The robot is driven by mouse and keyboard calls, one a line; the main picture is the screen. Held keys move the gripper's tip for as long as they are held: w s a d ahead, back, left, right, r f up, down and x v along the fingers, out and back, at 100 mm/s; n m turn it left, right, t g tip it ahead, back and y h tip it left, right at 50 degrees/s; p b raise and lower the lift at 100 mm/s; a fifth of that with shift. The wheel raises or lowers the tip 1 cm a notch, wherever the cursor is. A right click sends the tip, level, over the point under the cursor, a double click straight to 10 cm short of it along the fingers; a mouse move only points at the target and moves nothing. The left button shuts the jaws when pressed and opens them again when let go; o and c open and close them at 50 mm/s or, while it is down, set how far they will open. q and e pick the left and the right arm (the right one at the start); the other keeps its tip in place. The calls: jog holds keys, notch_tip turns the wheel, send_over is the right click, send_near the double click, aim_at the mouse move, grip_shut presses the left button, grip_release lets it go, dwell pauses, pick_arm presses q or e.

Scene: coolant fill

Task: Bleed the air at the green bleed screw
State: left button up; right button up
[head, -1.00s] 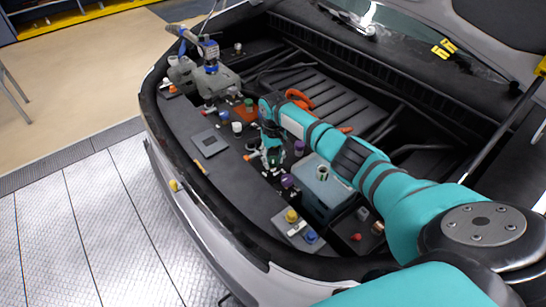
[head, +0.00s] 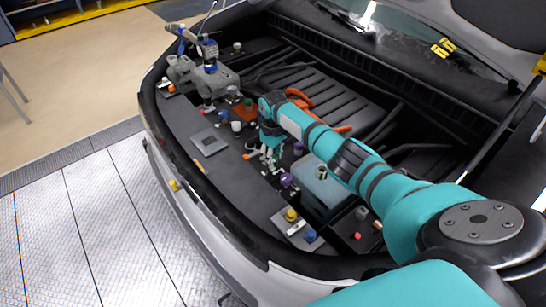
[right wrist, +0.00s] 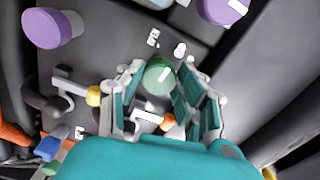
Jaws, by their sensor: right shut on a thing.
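The green bleed screw (right wrist: 158,73), a round green cap with a white mark, shows between the fingers of my right gripper (right wrist: 157,88) in the right wrist view. The gripper is shut on it, with a teal and grey finger on each side. In the head view my right gripper (head: 270,158) points down into the engine bay and hides the screw. My left gripper is in neither view.
Purple caps (right wrist: 53,28) (head: 287,180) stand close around the gripper. A yellow-tipped part (right wrist: 93,95) lies left of the fingers. A pale blue tank (head: 322,188) is to the right. A blue and grey device (head: 207,50) stands at the far left of the bay.

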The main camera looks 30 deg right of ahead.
jog(key=shift+r, duration=0.1)
jog(key=o, duration=1.1)
jog(key=shift+o, duration=0.2)
notch_tip(320, 180, up, 12)
